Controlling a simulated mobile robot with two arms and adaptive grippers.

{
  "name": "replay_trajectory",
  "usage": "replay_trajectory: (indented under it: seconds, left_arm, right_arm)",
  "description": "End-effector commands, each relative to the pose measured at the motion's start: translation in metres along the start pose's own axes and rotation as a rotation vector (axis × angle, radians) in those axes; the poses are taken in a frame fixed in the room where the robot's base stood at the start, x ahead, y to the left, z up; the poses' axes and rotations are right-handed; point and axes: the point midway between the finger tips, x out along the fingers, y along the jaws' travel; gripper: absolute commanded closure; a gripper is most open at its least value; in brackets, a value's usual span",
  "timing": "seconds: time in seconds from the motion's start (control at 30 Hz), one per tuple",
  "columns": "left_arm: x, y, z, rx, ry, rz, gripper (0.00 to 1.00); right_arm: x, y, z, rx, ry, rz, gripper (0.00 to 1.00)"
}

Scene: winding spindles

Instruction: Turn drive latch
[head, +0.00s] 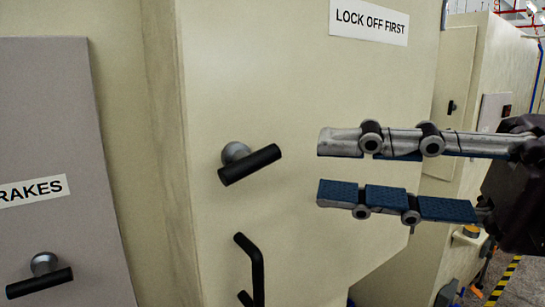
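A black T-bar latch (249,165) on a round grey boss sits on the cream door. Its bar tilts, right end higher. A similar latch (39,283) sits on the grey panel at the lower left, near a label ending in "RAKES". No label reading "drive" is visible, so I cannot tell by name which latch is the drive one. My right gripper (321,166) comes in from the right. Its two blue-padded fingers are apart and nothing is between them. The fingertips point left, to the right of the cream door's latch and apart from it in the picture. My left gripper is not in view.
A black bar handle (257,270) stands out from the cream door below its latch. A "LOCK OFF FIRST" sign (369,22) is above. The grey panel (62,120) fills the left. Another cream cabinet (456,75) and a striped floor line (505,280) show at right.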

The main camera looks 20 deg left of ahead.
Motion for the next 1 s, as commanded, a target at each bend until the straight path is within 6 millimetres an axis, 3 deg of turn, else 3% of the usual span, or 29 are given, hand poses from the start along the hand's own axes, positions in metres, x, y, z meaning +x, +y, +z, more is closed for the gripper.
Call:
replay_trajectory:
  seconds: [0.4, 0.77, 1.0]
  left_arm:
    - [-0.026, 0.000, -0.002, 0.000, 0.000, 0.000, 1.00]
    - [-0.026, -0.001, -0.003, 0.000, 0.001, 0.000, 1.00]
    - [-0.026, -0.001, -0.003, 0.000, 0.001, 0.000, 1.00]
  right_arm:
    - [0.061, 0.003, 0.000, 0.001, 0.003, 0.005, 0.71]
    - [0.069, 0.001, -0.001, 0.000, 0.001, 0.005, 0.71]
    - [0.068, 0.001, -0.001, 0.000, 0.001, 0.005, 0.95]
